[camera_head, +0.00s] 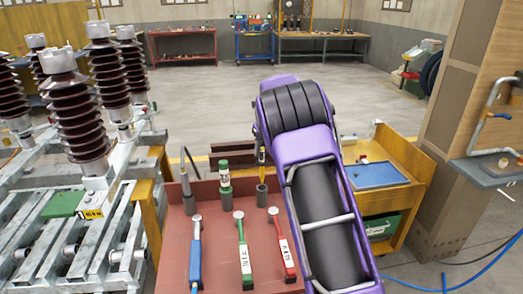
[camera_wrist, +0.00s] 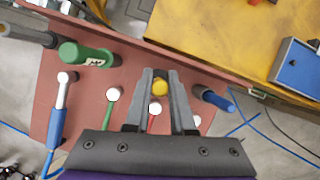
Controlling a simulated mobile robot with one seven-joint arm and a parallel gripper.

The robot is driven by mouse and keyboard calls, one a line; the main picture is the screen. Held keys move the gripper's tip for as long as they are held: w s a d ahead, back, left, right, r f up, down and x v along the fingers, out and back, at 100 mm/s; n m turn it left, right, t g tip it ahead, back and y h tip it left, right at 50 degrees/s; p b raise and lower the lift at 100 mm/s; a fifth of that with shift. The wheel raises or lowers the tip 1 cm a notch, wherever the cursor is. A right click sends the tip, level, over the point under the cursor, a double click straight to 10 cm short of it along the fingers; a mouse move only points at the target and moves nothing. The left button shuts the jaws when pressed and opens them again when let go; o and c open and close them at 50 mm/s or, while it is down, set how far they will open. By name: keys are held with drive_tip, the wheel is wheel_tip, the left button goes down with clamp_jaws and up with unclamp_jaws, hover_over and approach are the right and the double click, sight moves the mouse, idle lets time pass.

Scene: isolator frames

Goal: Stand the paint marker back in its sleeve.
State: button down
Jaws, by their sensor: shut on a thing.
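The paint marker (camera_wrist: 159,88) shows as a round yellow end between my fingers in the wrist view. My gripper (camera_wrist: 160,77) is shut on it. In the head view the yellow marker (camera_head: 261,154) is upright above a short grey sleeve (camera_head: 262,197) on the red-brown bench top (camera_head: 215,284). Its lower end is at or just over the sleeve mouth; I cannot tell whether it is inside. The sleeve is hidden below the marker in the wrist view. My purple arm covers much of the right side in the head view.
A green-and-white cylinder (camera_head: 224,174) stands on a middle grey holder (camera_head: 226,200). Another grey holder (camera_head: 189,204) is at left. Blue (camera_head: 195,262), green (camera_head: 244,258) and red (camera_head: 285,249) handled tools lie in front. A blue cylinder (camera_wrist: 216,99) stands close right of my fingers.

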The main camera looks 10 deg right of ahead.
sight(262, 175)
drive_tip(key=shift+f+b, duration=1.85)
drive_tip(key=shift+f, duration=3.35)
drive_tip(key=c, duration=0.7)
unclamp_jaws()
drive_tip(key=p+v, duration=0.1)
drive_tip(key=v, duration=1.6)
drive_tip(key=shift+r, duration=0.15)
